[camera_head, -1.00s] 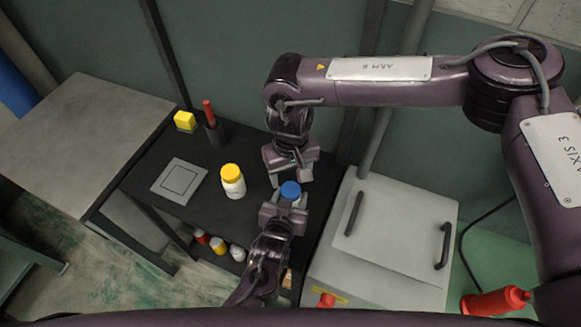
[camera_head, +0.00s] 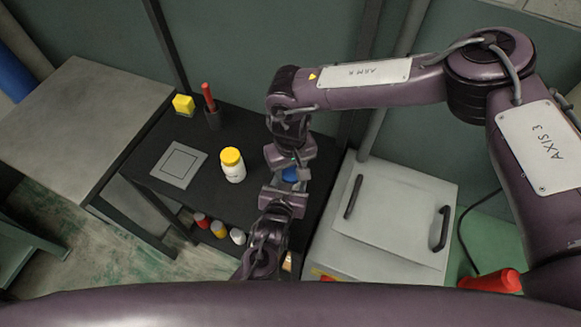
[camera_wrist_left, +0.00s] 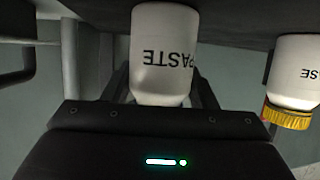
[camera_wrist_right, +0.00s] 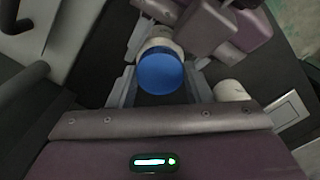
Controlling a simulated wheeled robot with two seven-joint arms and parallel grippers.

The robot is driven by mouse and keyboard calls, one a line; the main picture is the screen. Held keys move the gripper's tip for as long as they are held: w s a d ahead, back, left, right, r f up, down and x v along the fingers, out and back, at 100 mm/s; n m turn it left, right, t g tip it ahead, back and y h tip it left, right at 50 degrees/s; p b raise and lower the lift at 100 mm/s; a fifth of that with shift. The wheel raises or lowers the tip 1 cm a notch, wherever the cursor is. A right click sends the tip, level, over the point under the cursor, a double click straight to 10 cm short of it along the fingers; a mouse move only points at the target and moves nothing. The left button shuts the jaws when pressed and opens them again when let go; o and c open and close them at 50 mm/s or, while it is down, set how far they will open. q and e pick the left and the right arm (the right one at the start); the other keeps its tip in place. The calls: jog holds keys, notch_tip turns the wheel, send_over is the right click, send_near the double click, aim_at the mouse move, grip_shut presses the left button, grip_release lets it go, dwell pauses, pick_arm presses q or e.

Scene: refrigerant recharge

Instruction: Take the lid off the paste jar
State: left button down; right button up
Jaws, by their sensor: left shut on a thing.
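The paste jar (camera_wrist_left: 165,60) is white with "PASTE" in dark letters and stands between the fingers of my left gripper in the left wrist view. Its blue lid (camera_wrist_right: 161,72) shows clearly in the right wrist view, still on the white jar, and partly in the head view (camera_head: 290,174). My left gripper (camera_head: 287,191) is shut on the jar body. My right gripper (camera_wrist_right: 160,88) is open, with one finger on each side of the lid; I cannot tell if they touch it. In the head view the right gripper (camera_head: 290,163) hides much of the lid.
A white jar with a yellow lid (camera_head: 232,165) stands left of the grippers on the black table. A grey square plate (camera_head: 178,165), a yellow cube (camera_head: 183,105) and a dark holder with a red stick (camera_head: 209,98) are farther left. A grey case (camera_head: 385,220) stands right.

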jog(key=shift+c, duration=1.4)
jog(key=shift+n, duration=1.7)
jog(key=o, duration=1.1)
